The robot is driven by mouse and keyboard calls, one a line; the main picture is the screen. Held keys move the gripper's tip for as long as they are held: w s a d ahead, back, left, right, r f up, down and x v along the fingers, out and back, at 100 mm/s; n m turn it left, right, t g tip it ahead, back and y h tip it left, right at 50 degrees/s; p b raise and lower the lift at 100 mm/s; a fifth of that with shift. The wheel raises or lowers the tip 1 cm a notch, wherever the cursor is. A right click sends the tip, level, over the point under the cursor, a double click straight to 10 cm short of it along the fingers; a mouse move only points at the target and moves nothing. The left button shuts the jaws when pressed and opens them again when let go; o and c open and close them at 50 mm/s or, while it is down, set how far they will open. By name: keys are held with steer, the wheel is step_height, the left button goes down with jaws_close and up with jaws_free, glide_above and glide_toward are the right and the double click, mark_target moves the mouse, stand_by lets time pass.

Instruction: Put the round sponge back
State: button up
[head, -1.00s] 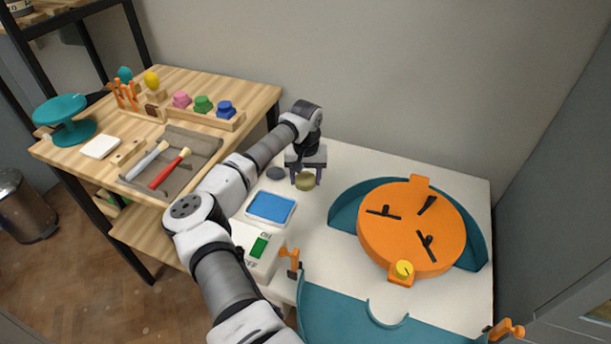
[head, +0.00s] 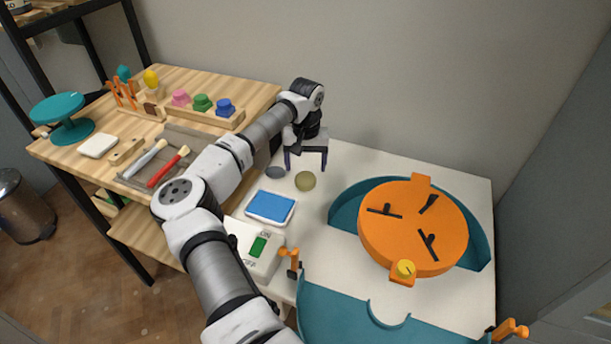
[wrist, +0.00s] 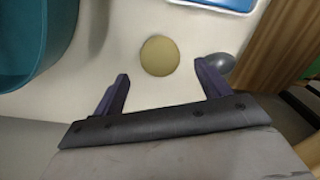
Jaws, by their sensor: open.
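The round sponge (head: 305,181) is a small olive-yellow disc lying on the white table top. It also shows in the wrist view (wrist: 159,56), a little beyond the fingertips and between their lines. My gripper (head: 306,164) is open and empty, raised just behind the sponge in the head view. Its two dark fingers (wrist: 162,82) are spread apart in the wrist view and do not touch the sponge.
A small dark grey piece (head: 275,172) lies left of the sponge, close to one finger in the wrist view (wrist: 222,66). A blue-topped tray (head: 270,207) is in front. The orange wheel (head: 405,245) in its teal basin (head: 343,212) stands right. A wooden table (head: 100,165) is left.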

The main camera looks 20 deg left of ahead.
mark_target(306, 177)
step_height(306, 177, up, 7)
steer(key=b, duration=0.1)
stand_by(0.6)
